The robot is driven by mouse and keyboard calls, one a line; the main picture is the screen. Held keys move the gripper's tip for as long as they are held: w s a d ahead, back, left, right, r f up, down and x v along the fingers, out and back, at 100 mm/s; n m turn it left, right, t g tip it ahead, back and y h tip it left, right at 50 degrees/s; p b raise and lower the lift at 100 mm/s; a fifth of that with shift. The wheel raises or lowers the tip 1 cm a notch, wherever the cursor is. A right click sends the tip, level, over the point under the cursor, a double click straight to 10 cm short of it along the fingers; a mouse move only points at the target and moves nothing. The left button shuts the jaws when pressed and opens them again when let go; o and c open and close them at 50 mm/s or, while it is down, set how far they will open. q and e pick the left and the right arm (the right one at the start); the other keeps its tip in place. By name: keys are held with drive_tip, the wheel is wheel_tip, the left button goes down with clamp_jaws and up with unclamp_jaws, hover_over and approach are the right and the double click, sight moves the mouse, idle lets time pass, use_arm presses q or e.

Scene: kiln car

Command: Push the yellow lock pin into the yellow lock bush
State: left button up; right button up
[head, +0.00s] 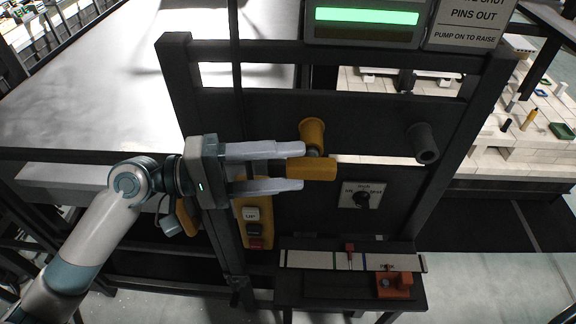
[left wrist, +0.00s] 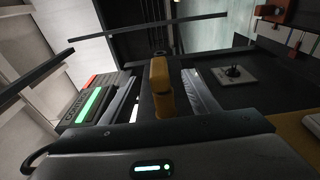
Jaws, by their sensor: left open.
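The yellow lock bush (head: 312,132) sticks out of the dark upright panel. The yellow lock pin (head: 318,170) has its crosswise handle just below and in front of the bush, with a short bit of grey shaft between them. How deep the shaft sits is hidden. My left gripper (head: 302,166) is open, one finger above and one below the handle's left part, with gaps showing. In the left wrist view the yellow handle (left wrist: 161,85) stands between the two fingers. My right gripper is in neither view.
A dark grey bush (head: 427,146) sits further right on the panel, above a rotary switch (head: 364,197). A yellow button box (head: 254,222) hangs below my left gripper. A small bench (head: 350,288) stands below. A lit green display (head: 367,17) is on top.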

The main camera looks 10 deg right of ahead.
use_arm(q)
drive_tip(key=shift+w+a, duration=0.1)
drive_tip(key=shift+a, duration=0.5)
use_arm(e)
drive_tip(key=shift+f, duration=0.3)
use_arm(q)
drive_tip(key=shift+a+b, duration=0.3)
drive_tip(key=shift+b, duration=0.05)
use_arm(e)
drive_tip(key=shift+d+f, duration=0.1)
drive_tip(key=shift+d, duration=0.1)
use_arm(q)
drive_tip(key=shift+a, duration=0.1)
use_arm(e)
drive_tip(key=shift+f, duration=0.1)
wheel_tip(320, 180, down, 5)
drive_tip(key=b, duration=0.6)
use_arm(q)
drive_tip(key=w+a+b, duration=0.1)
drive_tip(key=w+a, duration=0.1)
drive_tip(key=a, duration=1.5)
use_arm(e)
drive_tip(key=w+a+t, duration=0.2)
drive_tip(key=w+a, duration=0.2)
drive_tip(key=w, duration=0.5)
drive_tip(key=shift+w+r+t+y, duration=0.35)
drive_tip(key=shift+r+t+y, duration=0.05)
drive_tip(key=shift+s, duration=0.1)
